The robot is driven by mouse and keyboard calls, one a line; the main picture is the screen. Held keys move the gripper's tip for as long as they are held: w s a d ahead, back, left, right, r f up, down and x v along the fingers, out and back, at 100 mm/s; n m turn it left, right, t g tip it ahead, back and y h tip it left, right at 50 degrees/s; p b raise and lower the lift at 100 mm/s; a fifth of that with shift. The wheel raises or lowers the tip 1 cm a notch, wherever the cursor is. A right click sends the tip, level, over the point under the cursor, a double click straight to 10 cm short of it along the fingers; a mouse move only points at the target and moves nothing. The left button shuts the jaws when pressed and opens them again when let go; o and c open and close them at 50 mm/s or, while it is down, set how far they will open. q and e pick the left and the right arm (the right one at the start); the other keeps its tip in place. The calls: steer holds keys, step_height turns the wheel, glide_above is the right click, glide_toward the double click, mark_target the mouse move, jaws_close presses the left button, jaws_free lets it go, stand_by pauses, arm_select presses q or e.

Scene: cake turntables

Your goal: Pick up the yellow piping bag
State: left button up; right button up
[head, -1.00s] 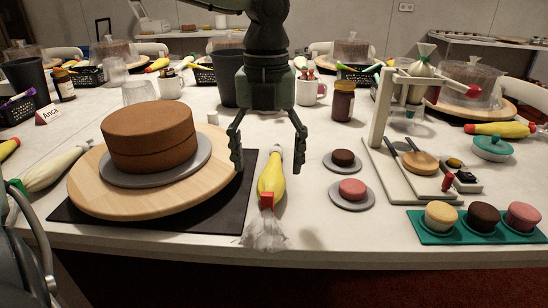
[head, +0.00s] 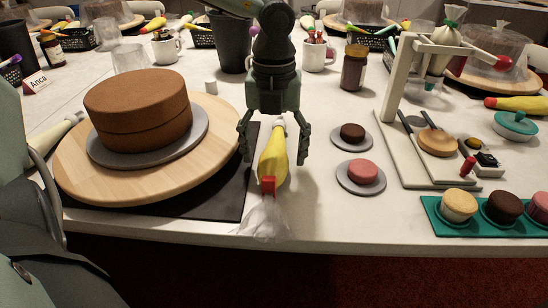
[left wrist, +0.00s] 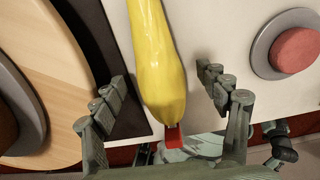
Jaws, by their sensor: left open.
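The yellow piping bag (head: 273,158) lies on the table just right of the black mat, its red clip (head: 268,185) and clear plastic end toward the front edge. My left gripper (head: 274,155) points down over it, open, with one finger on either side of the bag. In the left wrist view the yellow bag (left wrist: 158,65) runs between the two spread fingers (left wrist: 165,95), with a gap on both sides, and its red clip (left wrist: 173,136) is near the palm. The bag is not gripped.
A brown cake (head: 138,110) stands on a wooden turntable (head: 75,172) close left of the gripper. Small cakes on grey discs (head: 361,188) lie to the right. A white press stand (head: 395,90) and a green tray of cupcakes (head: 432,213) are farther right. Cups and jars stand behind.

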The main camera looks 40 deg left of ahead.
arm_select(q)
steer(key=shift+f, duration=0.2)
arm_select(e)
steer(key=shift+f, duration=0.1)
arm_select(q)
steer(key=c, duration=0.8)
steer(key=shift+c, duration=0.2)
steer(key=shift+r, duration=0.1)
step_height(320, 180, up, 19)
step_height(320, 180, up, 9)
glide_above(274, 150)
steer(key=shift+s+p, duration=0.1)
steer(key=shift+p, duration=0.25)
arm_select(e)
steer(key=shift+a+f, duration=0.15)
steer(key=shift+f, duration=0.65)
steer(key=shift+w+r, duration=0.1)
